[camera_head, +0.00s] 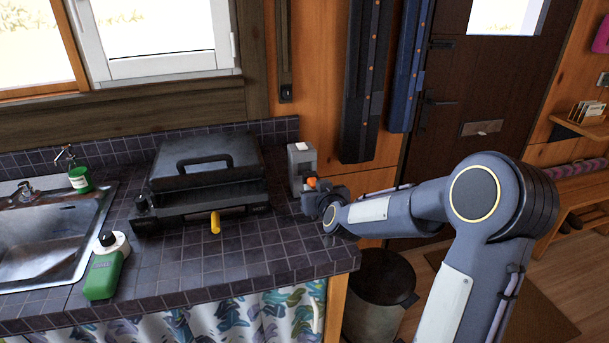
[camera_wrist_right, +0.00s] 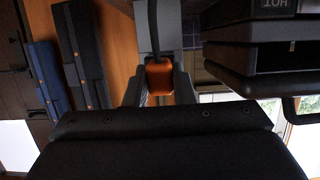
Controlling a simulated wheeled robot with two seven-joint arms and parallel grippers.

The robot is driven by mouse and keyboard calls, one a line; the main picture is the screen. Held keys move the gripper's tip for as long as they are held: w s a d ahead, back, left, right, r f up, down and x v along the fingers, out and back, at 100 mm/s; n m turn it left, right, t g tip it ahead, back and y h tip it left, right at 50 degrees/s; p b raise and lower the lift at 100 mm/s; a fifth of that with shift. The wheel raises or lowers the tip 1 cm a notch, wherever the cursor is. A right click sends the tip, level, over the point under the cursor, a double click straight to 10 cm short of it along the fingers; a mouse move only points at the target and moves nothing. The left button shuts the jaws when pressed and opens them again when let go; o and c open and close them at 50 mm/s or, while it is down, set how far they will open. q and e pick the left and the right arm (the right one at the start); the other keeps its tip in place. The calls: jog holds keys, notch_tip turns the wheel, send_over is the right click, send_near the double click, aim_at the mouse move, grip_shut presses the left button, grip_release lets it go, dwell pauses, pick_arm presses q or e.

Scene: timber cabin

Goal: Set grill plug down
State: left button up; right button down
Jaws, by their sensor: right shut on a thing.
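The orange grill plug (camera_head: 311,182) shows at the tip of my right gripper (camera_head: 312,198), near the right end of the tiled counter. In the right wrist view the orange plug (camera_wrist_right: 158,77) sits between the two grey fingers of my right gripper (camera_wrist_right: 158,88), which are shut on it. A dark cable (camera_wrist_right: 153,25) runs up from the plug in that view. A grey box (camera_head: 301,165) stands on the counter just behind the plug; I cannot tell whether they touch. The black grill (camera_head: 205,185) stands to the left, its lid down. My left gripper is out of view.
The tiled counter (camera_head: 255,262) is clear in front of the grill. A dark bin (camera_head: 380,298) stands on the floor right of the counter.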

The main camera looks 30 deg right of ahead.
jog(key=shift+s+a, duration=0.15)
jog(key=shift+s, duration=0.45)
